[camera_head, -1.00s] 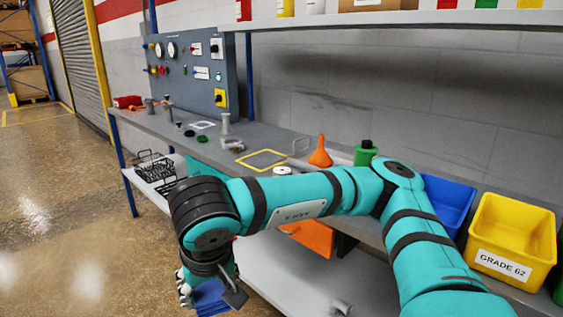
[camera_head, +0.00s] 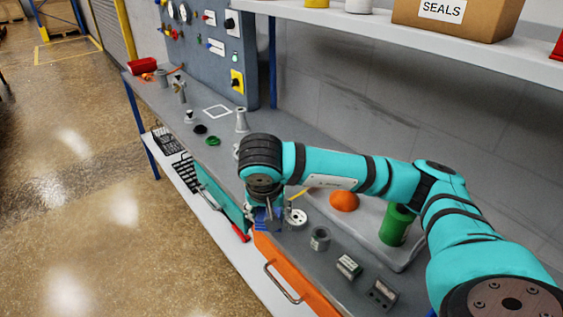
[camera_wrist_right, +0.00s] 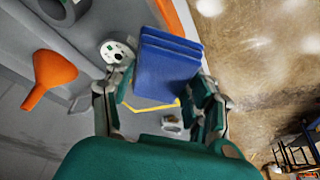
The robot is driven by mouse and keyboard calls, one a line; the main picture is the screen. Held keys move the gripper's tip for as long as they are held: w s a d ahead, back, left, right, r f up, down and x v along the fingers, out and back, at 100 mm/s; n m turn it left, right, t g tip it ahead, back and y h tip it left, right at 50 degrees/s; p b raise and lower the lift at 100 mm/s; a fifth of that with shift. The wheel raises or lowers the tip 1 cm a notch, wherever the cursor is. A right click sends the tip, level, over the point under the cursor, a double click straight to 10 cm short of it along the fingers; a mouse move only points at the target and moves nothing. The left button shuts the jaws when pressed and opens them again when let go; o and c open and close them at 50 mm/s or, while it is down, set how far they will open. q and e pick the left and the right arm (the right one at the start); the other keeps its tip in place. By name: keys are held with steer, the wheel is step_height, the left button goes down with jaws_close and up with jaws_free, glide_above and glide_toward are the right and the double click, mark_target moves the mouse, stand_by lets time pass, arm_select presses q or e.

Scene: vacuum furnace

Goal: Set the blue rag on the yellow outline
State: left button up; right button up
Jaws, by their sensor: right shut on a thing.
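The blue rag (camera_wrist_right: 168,66) looks like a folded, layered block between the fingers of my right gripper (camera_wrist_right: 162,88) in the wrist view. In the head view, my right gripper (camera_head: 264,206) points down over the bench's front part, with a bit of the blue rag (camera_head: 262,221) showing below it. The yellow outline (camera_wrist_right: 148,109) shows in the wrist view behind the rag, partly hidden by the rag and fingers. In the head view only a small piece of the yellow outline (camera_head: 298,193) shows beside my wrist. My left gripper is not in view.
A white round part (camera_head: 297,217) lies close to the gripper. An orange funnel (camera_head: 344,201) and green bottle (camera_head: 396,225) stand to the right. An orange panel with a handle (camera_head: 284,281) is at the front. A grey post (camera_head: 241,121) stands farther back.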

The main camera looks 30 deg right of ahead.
steer(key=w+d+p, duration=0.1)
steer(key=w+d, duration=0.2)
steer(key=w, duration=0.1)
steer(key=w+d+p, duration=0.1)
steer(key=w+d, duration=0.3)
steer(key=w+d+f+p, duration=0.1)
steer(key=w+d, duration=0.2)
steer(key=w, duration=0.1)
steer(key=shift+d, duration=0.2)
step_height(320, 180, down, 3)
steer(key=shift+f+p, duration=0.2)
steer(key=shift+p, duration=0.35)
steer(key=shift+f+b, duration=0.3)
steer(key=shift+f, duration=0.1)
steer(key=o, duration=0.9)
steer(key=shift+o, duration=0.8)
steer(key=shift+r, duration=0.5)
steer(key=v, duration=1.1)
steer(key=shift+r+b, duration=0.25)
steer(key=shift+b, duration=0.1)
